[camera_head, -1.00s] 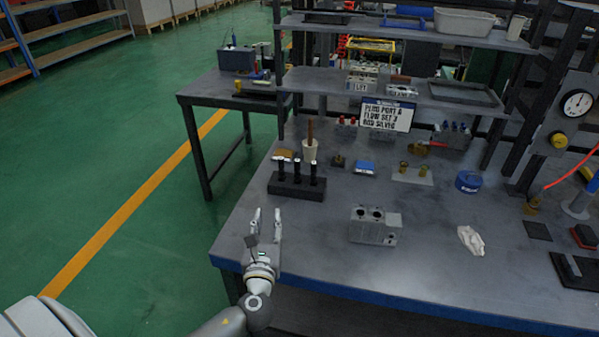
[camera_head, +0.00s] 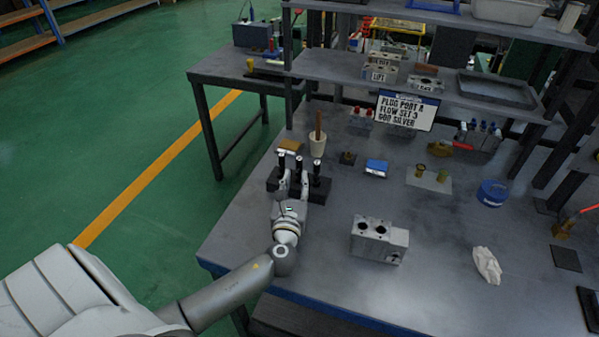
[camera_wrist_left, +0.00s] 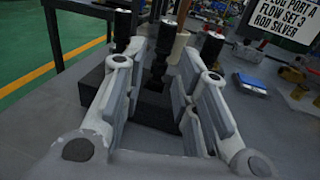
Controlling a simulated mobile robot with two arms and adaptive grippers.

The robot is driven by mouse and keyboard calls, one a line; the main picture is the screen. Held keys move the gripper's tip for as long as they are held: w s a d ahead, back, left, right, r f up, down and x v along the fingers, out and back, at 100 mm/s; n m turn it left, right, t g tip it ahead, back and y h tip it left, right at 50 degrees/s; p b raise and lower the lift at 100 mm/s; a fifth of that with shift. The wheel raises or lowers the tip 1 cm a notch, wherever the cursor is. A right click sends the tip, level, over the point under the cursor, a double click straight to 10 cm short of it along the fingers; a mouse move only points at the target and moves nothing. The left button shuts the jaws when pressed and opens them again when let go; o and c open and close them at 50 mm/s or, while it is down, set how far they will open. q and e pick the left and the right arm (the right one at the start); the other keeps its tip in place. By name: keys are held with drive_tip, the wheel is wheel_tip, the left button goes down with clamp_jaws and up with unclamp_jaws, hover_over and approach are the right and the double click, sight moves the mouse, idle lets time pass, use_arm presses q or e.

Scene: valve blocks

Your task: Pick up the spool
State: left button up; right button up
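Several black spools stand upright in a dark rack block (camera_head: 318,196) near the table's left edge. In the head view they are the left spool (camera_head: 283,160), middle spool (camera_head: 299,163) and right spool (camera_head: 317,168). My left gripper (camera_head: 294,182) is open and empty at the front of the rack. In the left wrist view, the middle spool (camera_wrist_left: 161,58) shows between the open fingers of the gripper (camera_wrist_left: 162,90), with the left spool (camera_wrist_left: 122,28) and right spool (camera_wrist_left: 211,46) beyond and outside them. I cannot tell whether a finger touches a spool. My right gripper is not in view.
A grey valve block (camera_head: 379,240) sits right of my arm. A white cup (camera_head: 317,146) with a brown handle stands behind the rack. A blue item (camera_head: 376,168), a white cloth (camera_head: 487,265) and a sign (camera_head: 406,110) are farther right.

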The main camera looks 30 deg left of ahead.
sight(299, 171)
use_arm(q)
drive_tip(key=shift+w+a, duration=0.15)
drive_tip(key=shift+w, duration=0.3)
drive_tip(key=shift+w+a, duration=0.15)
drive_tip(key=shift+w, duration=0.15)
drive_tip(key=x, duration=0.4)
drive_tip(key=shift+w+a+f+p, duration=0.1)
drive_tip(key=shift+w+p, duration=0.2)
drive_tip(key=shift+p, duration=0.05)
clamp_jaws()
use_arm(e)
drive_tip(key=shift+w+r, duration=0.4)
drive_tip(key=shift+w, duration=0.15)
